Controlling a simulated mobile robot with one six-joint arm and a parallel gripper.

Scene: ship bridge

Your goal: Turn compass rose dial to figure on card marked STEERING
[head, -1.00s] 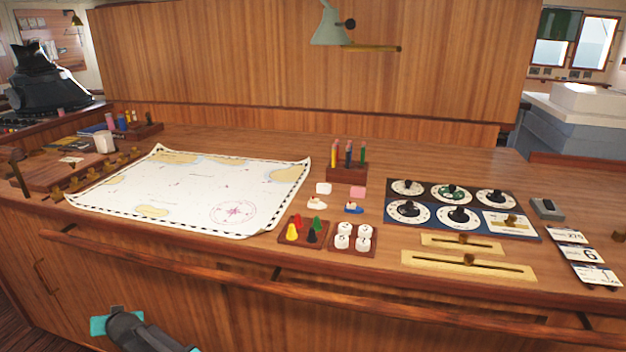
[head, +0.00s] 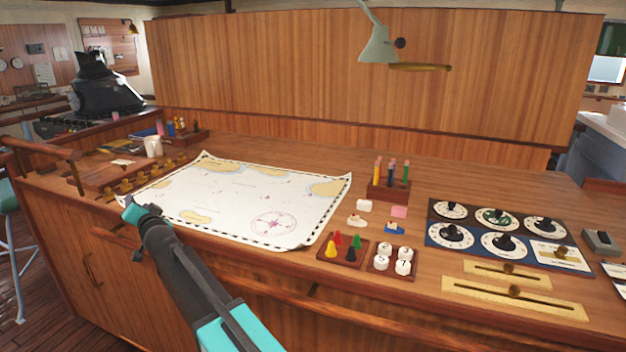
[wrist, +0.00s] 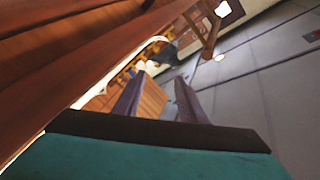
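A panel of round dials with black knobs lies on the right of the counter in the head view. The top middle dial (head: 497,218) has a green centre and looks most like a compass rose, but its face is too small to be sure. The other dials have plain white faces. A card (head: 614,271) shows at the right edge, cut off; its print cannot be read. In the wrist view my gripper (wrist: 160,80) has its two fingers apart with nothing between them.
A chart (head: 250,195) covers the counter's middle left. Between it and the dials stand a pencil block (head: 388,190), a tray of coloured pawns (head: 343,252) and a tray of white knobs (head: 393,261). Brass sliders (head: 515,297) lie before the dials. A front rail (head: 290,290) runs along the counter.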

